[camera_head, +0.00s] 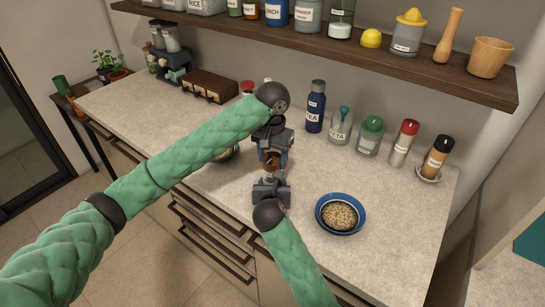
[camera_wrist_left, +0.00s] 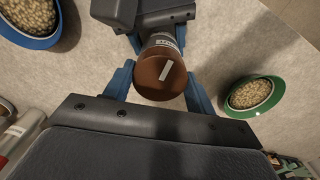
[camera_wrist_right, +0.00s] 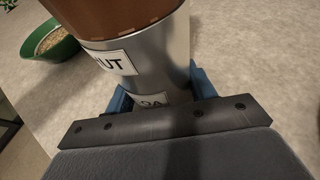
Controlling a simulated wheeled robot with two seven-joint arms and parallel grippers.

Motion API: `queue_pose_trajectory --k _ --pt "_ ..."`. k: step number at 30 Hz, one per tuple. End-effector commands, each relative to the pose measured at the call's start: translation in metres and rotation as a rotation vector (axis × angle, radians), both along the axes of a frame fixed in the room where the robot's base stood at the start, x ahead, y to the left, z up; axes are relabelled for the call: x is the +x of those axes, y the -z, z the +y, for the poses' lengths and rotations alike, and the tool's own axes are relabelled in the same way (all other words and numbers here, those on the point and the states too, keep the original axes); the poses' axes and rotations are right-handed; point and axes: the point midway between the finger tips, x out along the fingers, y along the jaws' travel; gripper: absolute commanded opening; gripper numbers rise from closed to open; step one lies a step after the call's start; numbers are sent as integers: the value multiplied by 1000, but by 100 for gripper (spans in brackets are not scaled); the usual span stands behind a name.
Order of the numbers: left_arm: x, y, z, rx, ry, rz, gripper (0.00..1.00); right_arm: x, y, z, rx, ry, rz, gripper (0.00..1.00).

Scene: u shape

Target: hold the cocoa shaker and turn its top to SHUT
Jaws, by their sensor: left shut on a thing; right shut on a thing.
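The cocoa shaker (camera_head: 271,163) is upright between my two grippers over the counter, with a brown top (camera_wrist_left: 158,82) and a silver body (camera_wrist_right: 165,65). In the right wrist view a white label ending in "UT" is on the upper body and one ending in "OA" is lower down. A white bar marks the top's face; I cannot tell which label it points at. My left gripper (camera_head: 276,150) is shut on the top from above, its blue fingers on either side in the left wrist view. My right gripper (camera_head: 271,181) is shut on the body lower down.
A blue bowl of grain (camera_head: 341,213) stands to the right; a green bowl (camera_wrist_left: 253,95) is partly hidden behind my left arm in the head view. A blue bottle (camera_head: 315,108), jars and red-capped (camera_head: 403,143) and black-capped (camera_head: 437,158) shakers line the back. A shelf (camera_head: 340,46) overhangs the counter.

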Motion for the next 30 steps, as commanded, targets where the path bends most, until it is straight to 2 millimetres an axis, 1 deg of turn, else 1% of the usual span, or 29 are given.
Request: queue_pose_trajectory --k 1,2,3,4,5,13,17,30 --pt "1 -1 0 -1 -2 -3 33 -1 1 1 0 -1 2 19" --pt "1 -1 0 -1 -2 -3 61 -1 1 1 0 -1 2 19" --pt "1 -1 0 -1 -1 -3 69 -1 1 1 0 -1 2 19" --pt "1 -1 0 -1 -1 -2 75 -1 1 1 0 -1 2 19" --pt "1 -1 0 -1 -1 -2 77 -1 1 1 0 -1 2 19" --pt "0 -1 0 0 0 -1 77 0 1 0 0 0 2 19" --pt "0 -8 0 0 1 -1 77 0 1 0 0 0 2 19" --pt "1 -72 1 1 0 -4 77 0 1 0 0 1 1 19"
